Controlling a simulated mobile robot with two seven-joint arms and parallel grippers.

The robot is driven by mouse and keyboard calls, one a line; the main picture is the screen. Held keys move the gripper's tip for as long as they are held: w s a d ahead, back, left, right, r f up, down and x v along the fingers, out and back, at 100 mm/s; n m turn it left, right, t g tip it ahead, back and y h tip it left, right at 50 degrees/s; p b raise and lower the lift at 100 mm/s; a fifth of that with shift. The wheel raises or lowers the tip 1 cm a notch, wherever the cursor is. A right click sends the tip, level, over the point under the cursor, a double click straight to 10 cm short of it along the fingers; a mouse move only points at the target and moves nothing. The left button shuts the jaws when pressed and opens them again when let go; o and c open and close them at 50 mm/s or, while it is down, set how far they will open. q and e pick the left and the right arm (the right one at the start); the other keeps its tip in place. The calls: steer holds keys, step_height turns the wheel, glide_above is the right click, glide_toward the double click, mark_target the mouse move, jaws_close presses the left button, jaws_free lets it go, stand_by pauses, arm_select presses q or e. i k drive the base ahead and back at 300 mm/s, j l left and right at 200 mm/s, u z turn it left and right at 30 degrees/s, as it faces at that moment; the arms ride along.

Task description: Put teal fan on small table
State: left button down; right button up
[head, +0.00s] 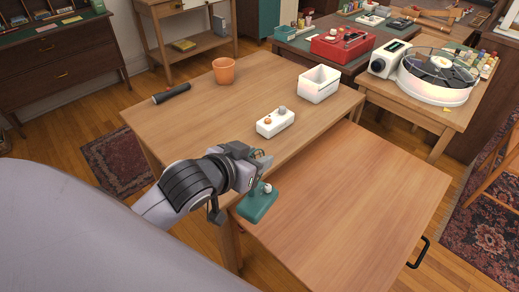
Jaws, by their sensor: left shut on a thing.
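My left gripper (261,168) is shut on a teal thing (257,205), which hangs just below the fingers. It has a flat, rounded teal body with a small white knob; it looks like the teal fan, but the gripper hides part of it. I cannot tell which of these surfaces is the small table. My right gripper is not in view.
The lower top is bare. A side table (428,114) holds a white round device (437,80).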

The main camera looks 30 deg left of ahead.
mark_target(361, 199)
steer(key=k+l, duration=0.15)
steer(key=l, duration=0.2)
steer(key=k+l, duration=0.1)
steer(key=l, duration=0.85)
steer(key=i+l, duration=0.35)
steer(key=l, duration=0.15)
steer(key=i+l, duration=0.25)
steer(key=i, duration=0.2)
